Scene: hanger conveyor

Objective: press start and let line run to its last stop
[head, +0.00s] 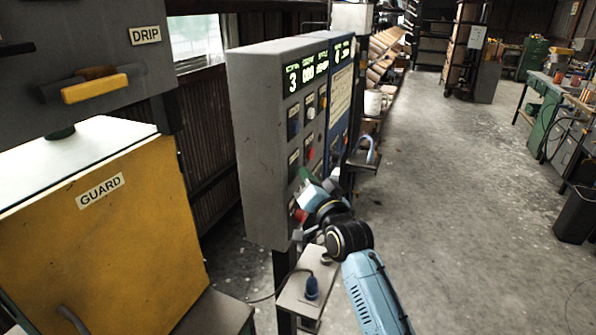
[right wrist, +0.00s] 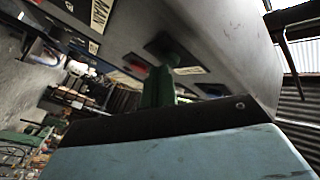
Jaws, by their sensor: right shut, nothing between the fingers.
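The grey control panel (head: 258,130) stands in the middle of the head view, with a lit green display (head: 306,72) reading 3 and 000; its other text is too small to read. Buttons and labels run down its front. My right gripper (head: 305,177) is at the lower part of this face, shut and empty. In the right wrist view its green fingers (right wrist: 158,90) point at a green button (right wrist: 173,58) on a dark plate. They overlap its edge; I cannot tell whether they touch. A red button (right wrist: 137,70) sits beside it. My left gripper is out of view.
A yellow box marked GUARD (head: 110,235) and a grey unit marked DRIP (head: 80,30) stand left. A blue panel (head: 340,95) adjoins the grey one. A small shelf (head: 300,290) is below.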

